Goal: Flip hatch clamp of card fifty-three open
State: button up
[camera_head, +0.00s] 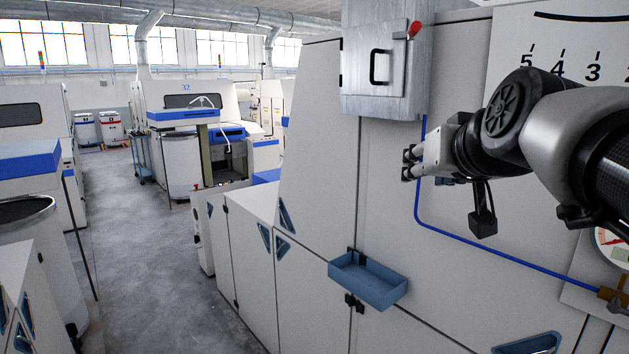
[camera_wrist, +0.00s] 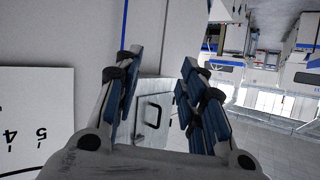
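The hatch (camera_head: 387,60) is a grey metal box door with a black handle (camera_head: 378,66), high on the white machine panel. A clamp lever with a red tip (camera_head: 414,29) sits at its upper right edge. My gripper (camera_head: 407,165) is below and right of the hatch, apart from it, pointing left. The wrist view shows my gripper (camera_wrist: 160,75) open and empty, its two blue-padded fingers spread. The hatch (camera_wrist: 165,122) and handle (camera_wrist: 152,113) show between the fingers in that view; the red tip cannot be made out there.
A blue tray (camera_head: 368,280) juts from the panel below. A blue line (camera_head: 460,240) runs from the hatch down to the right. A scale plate (camera_head: 570,50) and partly hidden gauge (camera_head: 612,243) are at right. The grey aisle floor (camera_head: 150,230) is open at left.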

jog(key=shift+s+a+f, duration=0.1)
jog(key=shift+s+f, duration=0.3)
jog(key=shift+f, duration=0.3)
jog(key=s+a+f+g+b, duration=0.2)
jog(key=s+f+b, duration=0.3)
jog(key=f, duration=1)
jog(key=s+a+f+n+g+b, duration=0.1)
jog(key=s+f+g+b, duration=0.3)
jog(key=s+f, duration=0.8)
jog(key=s+a+f+n+g+y+b, duration=0.1)
jog(key=s+f+b, duration=0.6)
jog(key=f, duration=1.1)
jog(key=shift+s+a+f+g, duration=0.3)
jog(key=shift+s+a+g, duration=0.65)
jog(key=shift+a, duration=0.3)
